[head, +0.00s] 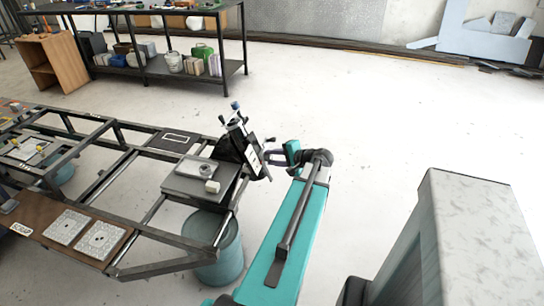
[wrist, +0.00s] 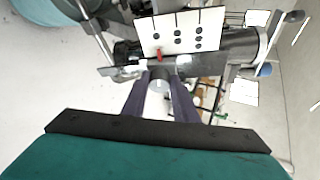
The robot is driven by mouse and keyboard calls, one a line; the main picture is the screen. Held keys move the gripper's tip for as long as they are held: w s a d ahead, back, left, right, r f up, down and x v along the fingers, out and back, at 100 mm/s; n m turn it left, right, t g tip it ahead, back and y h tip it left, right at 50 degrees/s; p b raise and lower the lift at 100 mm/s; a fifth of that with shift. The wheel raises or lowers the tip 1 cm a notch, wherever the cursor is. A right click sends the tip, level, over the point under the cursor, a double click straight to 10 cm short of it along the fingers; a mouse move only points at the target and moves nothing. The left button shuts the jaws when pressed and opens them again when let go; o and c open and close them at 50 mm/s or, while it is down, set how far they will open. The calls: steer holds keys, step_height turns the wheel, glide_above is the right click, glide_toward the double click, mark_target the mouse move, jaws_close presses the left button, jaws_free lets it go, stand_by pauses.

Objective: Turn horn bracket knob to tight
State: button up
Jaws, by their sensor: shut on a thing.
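The bracket assembly (head: 238,138) stands at the right end of the metal frame, with dark bars and pale plates. In the wrist view it shows as a white plate (wrist: 190,32) with black dots and a small red pointer (wrist: 159,55) at its lower edge. My gripper (wrist: 161,78) reaches up to just below the pointer. Its two dark fingers are shut on the small grey knob (wrist: 160,74), which is largely hidden between the fingertips. In the head view my gripper (head: 268,157) meets the right side of the assembly, and the knob is too small to tell there.
Dark handles stick out around the bracket, close to my gripper. A shelf table (head: 150,60) stands at the back.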

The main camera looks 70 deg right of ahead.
steer(key=shift+s+d+m, duration=0.1)
steer(key=shift+d+m, duration=0.05)
steer(key=shift+m, duration=0.15)
steer(key=o, duration=1.1)
steer(key=shift+c, duration=0.2)
steer(key=shift+s, duration=0.1)
steer(key=b+v, duration=0.1)
steer(key=v, duration=1.2)
steer(key=shift+s+a+r+b, duration=0.2)
steer(key=shift+r+b, duration=0.1)
steer(key=shift+b, duration=0.1)
